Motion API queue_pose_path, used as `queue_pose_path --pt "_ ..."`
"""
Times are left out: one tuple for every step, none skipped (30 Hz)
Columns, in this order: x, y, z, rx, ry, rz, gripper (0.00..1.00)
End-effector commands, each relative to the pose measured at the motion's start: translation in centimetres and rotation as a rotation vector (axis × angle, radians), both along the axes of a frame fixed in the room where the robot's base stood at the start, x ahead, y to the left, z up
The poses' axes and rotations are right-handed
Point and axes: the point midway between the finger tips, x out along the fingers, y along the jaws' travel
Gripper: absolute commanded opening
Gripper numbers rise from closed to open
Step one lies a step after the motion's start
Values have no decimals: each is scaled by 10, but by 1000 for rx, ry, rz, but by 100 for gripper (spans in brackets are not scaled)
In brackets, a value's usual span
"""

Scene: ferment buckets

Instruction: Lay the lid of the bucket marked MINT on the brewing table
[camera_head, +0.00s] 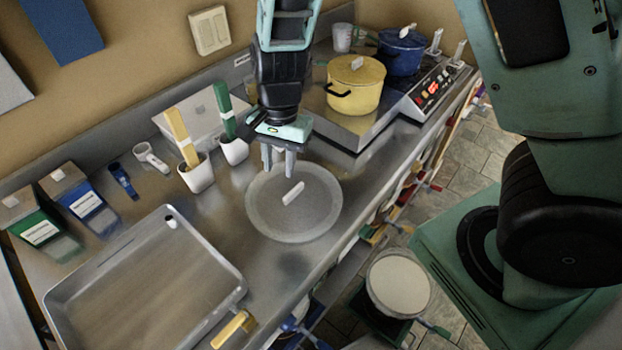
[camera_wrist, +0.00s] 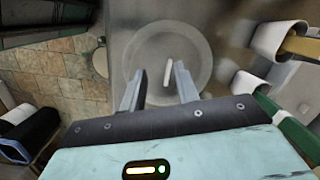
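A round grey translucent lid (camera_head: 315,215) with a white bar handle (camera_head: 293,193) lies flat on the steel table (camera_head: 275,262). In the wrist view the lid (camera_wrist: 140,60) and its handle (camera_wrist: 168,72) lie beyond my fingertips. My gripper (camera_head: 277,165) is above the lid, close to the handle. Its two fingers are apart with nothing between them, as the wrist view of the gripper (camera_wrist: 157,82) also shows. A bucket (camera_head: 400,285) with a pale round top stands below the table's front edge. I see no readable MINT mark.
A large steel tray (camera_head: 150,285) is at the table's left, with a yellow-handled tool (camera_head: 233,329) by its corner. White cups (camera_head: 197,173) holding brushes stand behind the lid. A yellow pot (camera_head: 355,85) and blue pot (camera_head: 402,50) are on the cooker at the back.

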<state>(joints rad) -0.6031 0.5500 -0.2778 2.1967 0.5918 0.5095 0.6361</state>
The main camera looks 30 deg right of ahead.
Motion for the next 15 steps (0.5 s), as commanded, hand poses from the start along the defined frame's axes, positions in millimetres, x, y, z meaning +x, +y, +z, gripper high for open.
queue_pose_path --pt "-19 13 21 43 -6 128 31" --pt "-31 19 32 63 -10 212 31" --pt "-46 26 45 84 -19 325 31" --pt "-58 30 54 97 -26 410 31" --pt "-70 33 64 108 -37 497 31" --pt "-86 36 76 118 -54 611 31" --pt "-97 37 84 121 -66 698 31" --pt "-108 38 91 122 -79 784 31" --pt "-122 37 100 117 -98 893 31" --pt "-132 36 106 111 -111 971 31" --pt "-141 34 111 103 -123 1045 31" --pt "-152 32 116 88 -138 1136 31" --pt "-159 30 119 77 -149 1196 31" --pt "-165 27 122 65 -156 1252 31" --pt "-171 25 125 49 -165 1315 31"
